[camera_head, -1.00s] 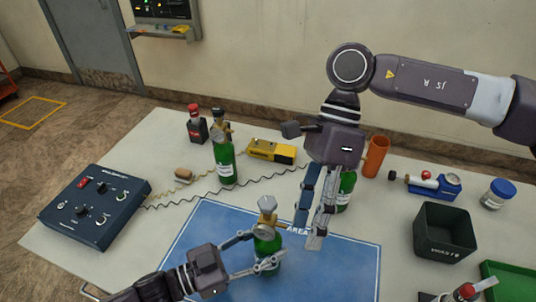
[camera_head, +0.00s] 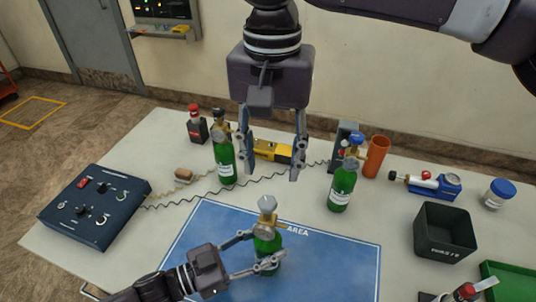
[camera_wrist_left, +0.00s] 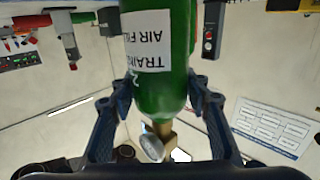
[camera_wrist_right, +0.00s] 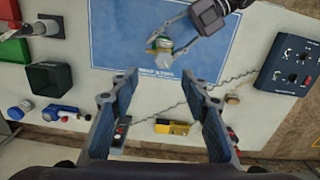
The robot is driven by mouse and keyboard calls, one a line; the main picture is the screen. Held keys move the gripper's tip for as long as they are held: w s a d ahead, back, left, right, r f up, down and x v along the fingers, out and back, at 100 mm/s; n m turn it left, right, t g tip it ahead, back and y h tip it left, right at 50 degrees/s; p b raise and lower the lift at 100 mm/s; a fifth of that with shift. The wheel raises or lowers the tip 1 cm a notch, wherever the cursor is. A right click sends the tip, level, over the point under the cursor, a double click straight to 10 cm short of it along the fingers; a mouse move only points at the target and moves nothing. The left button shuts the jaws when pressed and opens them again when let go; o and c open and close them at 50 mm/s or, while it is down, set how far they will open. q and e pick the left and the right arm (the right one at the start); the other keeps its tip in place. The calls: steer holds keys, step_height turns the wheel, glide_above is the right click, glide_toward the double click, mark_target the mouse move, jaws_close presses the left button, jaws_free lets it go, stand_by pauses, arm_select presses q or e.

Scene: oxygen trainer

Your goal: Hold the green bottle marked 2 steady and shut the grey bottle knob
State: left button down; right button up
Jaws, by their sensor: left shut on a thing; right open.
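The green bottle marked 2 (camera_head: 266,250) stands upright on the blue mat (camera_head: 330,262), with a grey knob (camera_head: 267,203) on its brass valve and a round gauge. In the left wrist view its label (camera_wrist_left: 148,50) shows upside down, and the gauge (camera_wrist_left: 152,147) hangs below. My left gripper (camera_head: 262,249) is shut around the bottle's body from the left. My right gripper (camera_head: 268,178) is open and empty, fingers downward, above and behind the grey knob, apart from it. In the right wrist view the bottle's top (camera_wrist_right: 163,44) shows beyond the open fingers.
A green bottle with a black knob (camera_head: 224,160) stands back left; one with a blue knob (camera_head: 342,188) stands right. A yellow device (camera_head: 270,150) lies behind. A control box (camera_head: 95,205) is at left; an orange cup (camera_head: 376,156) and a dark bin (camera_head: 444,232) are at right.

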steer(key=shift+a+r, duration=0.3)
